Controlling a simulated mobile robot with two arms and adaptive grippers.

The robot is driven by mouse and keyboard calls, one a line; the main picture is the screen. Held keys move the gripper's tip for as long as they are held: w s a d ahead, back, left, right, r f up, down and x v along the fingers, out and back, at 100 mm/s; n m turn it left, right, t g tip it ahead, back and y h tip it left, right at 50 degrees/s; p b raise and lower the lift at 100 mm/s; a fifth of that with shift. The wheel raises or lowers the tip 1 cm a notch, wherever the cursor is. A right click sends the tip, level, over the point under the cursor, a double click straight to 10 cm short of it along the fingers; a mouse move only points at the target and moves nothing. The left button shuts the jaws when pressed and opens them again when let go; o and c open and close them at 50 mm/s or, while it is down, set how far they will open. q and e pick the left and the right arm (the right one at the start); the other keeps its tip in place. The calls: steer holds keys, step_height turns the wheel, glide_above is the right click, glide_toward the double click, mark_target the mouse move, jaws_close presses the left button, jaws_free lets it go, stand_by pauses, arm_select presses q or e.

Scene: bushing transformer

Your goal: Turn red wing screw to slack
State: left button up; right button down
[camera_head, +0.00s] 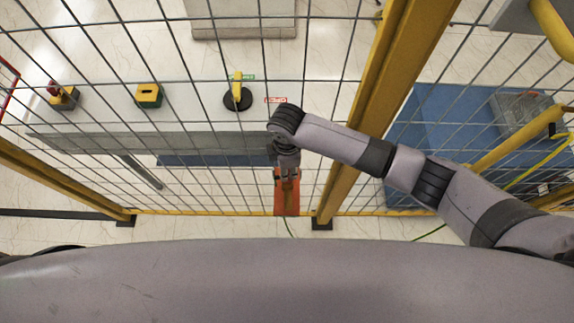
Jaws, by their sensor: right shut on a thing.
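My right gripper (287,175) is at the middle of the view, pointing down at an upright orange-red plate (287,205) by the wire fence. Its fingers are shut on a small part at the upper half of this plate, where the red wing screw appears to be. The fingers and wrist hide most of that part, and its turn angle cannot be seen. My left gripper is not in view.
A yellow-framed wire fence with a thick yellow post (385,85) stands close by my right forearm. Beyond it are a long grey table (180,142), a yellow box (149,95), a black round base with a yellow handle (238,98) and a blue platform (425,130).

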steer(key=c, duration=1.3)
jaws_free()
step_height(320, 180, up, 12)
